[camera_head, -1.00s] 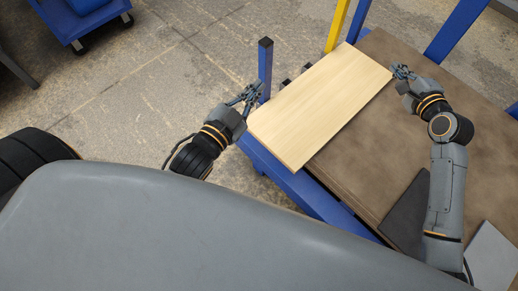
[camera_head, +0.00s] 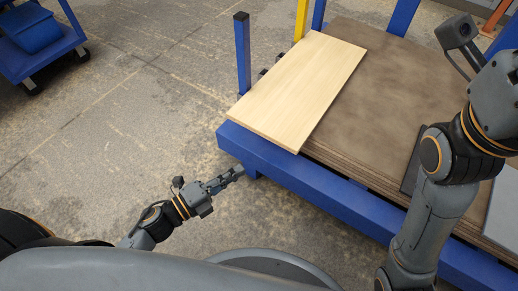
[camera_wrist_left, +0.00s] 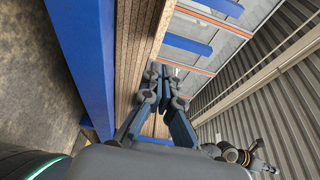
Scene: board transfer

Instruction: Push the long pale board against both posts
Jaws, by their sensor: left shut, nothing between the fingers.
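The long pale board (camera_head: 297,88) lies flat on a brown stack, its left long edge running beside a blue post (camera_head: 242,55) and a yellow post (camera_head: 301,18). I cannot tell whether it touches either post. My left gripper (camera_head: 234,174) is shut and empty, below the board's near end and in front of the blue frame, clear of the board. It also shows in the left wrist view (camera_wrist_left: 165,75) with the stack's edge behind it. My right arm is at the right, away from the board; its fingers lie outside the head view.
The brown stack (camera_head: 375,105) rests on a blue frame (camera_head: 300,185). Small dark blocks (camera_head: 264,72) sit by the board's left edge. A dark plate (camera_head: 410,165) and a grey plate (camera_head: 506,205) lie at the right. A blue cart (camera_head: 40,45) stands at upper left; the floor between is clear.

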